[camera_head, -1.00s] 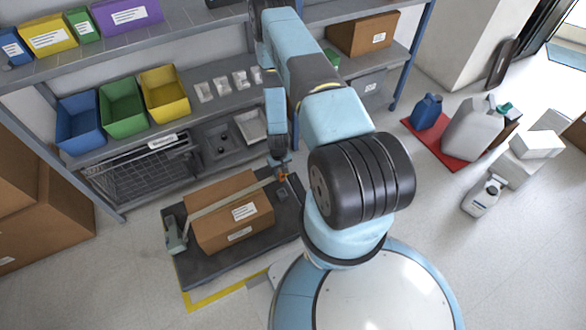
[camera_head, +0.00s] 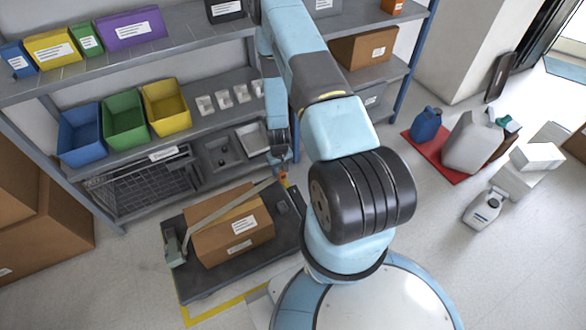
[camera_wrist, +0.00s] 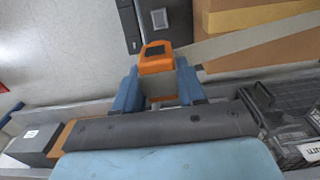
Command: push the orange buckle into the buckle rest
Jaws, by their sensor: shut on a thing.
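The orange buckle (camera_wrist: 157,57) is between the two blue fingers of my gripper (camera_wrist: 158,82), which is shut on it. In the head view the buckle (camera_head: 284,176) is small, at the tip of my gripper (camera_head: 281,165). A pale strap (camera_wrist: 245,36) runs from the buckle over the cardboard box (camera_head: 230,228) to a grey fitting (camera_head: 174,246) at the left of the dark platform (camera_head: 205,283). A small dark block on the platform's right part, apparently the buckle rest (camera_head: 283,206), lies apart from the buckle. Its grey square face shows in the wrist view (camera_wrist: 159,18).
A shelf with blue, green and yellow bins (camera_head: 166,107) and grey trays (camera_head: 222,152) stands behind the platform. A wire basket (camera_head: 145,185) sits on its lower level. Jugs (camera_head: 472,143) stand on the right.

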